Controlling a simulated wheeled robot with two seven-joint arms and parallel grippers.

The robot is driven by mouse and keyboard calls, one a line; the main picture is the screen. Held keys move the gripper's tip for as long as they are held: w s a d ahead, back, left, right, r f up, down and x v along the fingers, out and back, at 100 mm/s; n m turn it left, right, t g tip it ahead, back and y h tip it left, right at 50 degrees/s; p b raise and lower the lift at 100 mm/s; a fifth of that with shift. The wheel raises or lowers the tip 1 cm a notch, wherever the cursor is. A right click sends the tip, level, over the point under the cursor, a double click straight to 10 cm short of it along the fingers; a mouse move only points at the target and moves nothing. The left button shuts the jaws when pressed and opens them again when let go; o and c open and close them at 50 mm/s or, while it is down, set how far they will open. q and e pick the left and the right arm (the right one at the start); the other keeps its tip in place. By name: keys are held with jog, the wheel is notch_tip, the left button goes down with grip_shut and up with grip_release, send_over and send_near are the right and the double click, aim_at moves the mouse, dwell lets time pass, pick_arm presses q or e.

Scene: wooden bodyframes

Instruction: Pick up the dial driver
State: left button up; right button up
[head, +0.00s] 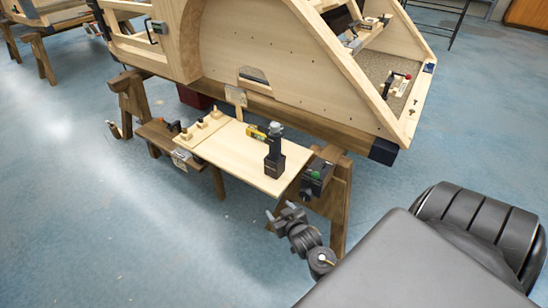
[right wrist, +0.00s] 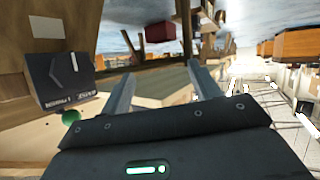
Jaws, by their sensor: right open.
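What looks like the dial driver (head: 274,152) is a dark upright tool with a grey top and a square black base. It stands on a pale wooden board (head: 222,151) in the head view, near the board's right part. A yellow piece (head: 257,132) shows right beside it, and I cannot tell whether it is joined on. My right gripper (head: 283,213) is open and empty, in front of the board's near corner and apart from the tool. Its two fingers (right wrist: 162,76) stand apart in the right wrist view, with nothing between them. My left gripper is not in view.
Blue floor lies open at left.

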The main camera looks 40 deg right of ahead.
aim_at(276, 128)
jog(key=w+d+r+m+t+h+b, duration=0.1)
jog(key=d+r+t, duration=0.1)
jog(key=r, duration=0.6)
jog(key=w+d+r+m+t+h+b, duration=0.1)
jog(key=d+r+t+h, duration=0.1)
jog(key=r, duration=0.7)
jog(key=x, duration=0.9)
jog(key=shift+w+f+b, duration=0.3)
jog(key=shift+w+b, duration=0.05)
jog(key=shift+w, duration=0.05)
jog(key=shift+w+d, duration=0.1)
jog(key=shift+w, duration=0.4)
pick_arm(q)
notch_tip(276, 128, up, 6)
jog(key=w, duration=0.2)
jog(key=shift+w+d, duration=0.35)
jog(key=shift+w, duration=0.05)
